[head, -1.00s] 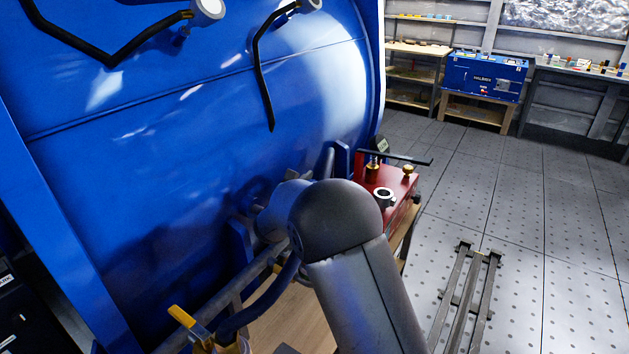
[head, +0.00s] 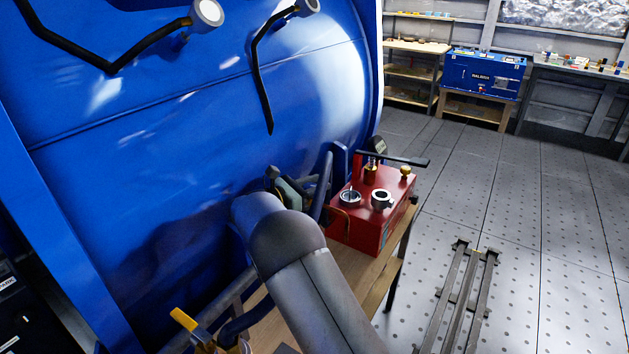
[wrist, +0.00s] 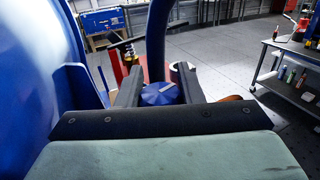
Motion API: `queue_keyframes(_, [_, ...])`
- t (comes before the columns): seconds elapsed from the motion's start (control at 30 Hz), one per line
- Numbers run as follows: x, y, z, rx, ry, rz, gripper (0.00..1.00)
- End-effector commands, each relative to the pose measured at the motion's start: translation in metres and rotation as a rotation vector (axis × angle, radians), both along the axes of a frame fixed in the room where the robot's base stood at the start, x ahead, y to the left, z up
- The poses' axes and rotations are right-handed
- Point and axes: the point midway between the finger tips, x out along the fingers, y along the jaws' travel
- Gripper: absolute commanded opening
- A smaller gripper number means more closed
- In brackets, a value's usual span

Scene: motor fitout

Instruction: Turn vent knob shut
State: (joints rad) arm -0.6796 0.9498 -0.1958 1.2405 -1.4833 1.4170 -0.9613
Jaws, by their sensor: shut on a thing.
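The vent knob (wrist: 158,94) is a round blue disc with a white line across its top, running from lower left to upper right. It sits between the two dark fingers of my gripper (wrist: 161,86), which is shut on it in the wrist view. In the head view, my gripper (head: 298,190) is low beside the big blue tank (head: 190,110), left of a red box. The knob cannot be made out there; the gripper and a blue pipe (head: 322,188) crowd that spot.
The red box (head: 365,222), with brass fittings, metal rings and a dark bar handle, stands on a wooden bench (head: 285,310) close right of my gripper. A yellow handle (head: 186,319) is at lower left. A metal floor rail (head: 466,295) lies right; open floor surrounds it.

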Motion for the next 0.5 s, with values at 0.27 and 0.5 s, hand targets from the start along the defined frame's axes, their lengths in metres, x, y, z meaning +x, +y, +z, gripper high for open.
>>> queue_keyframes(0.27, [-0.002,-0.0008,0.0005,0.0,-0.001,-0.178,0.11])
queue_keyframes(0.5, [-0.0035,-0.0015,0.0001,0.0,0.0,-0.26,0.11])
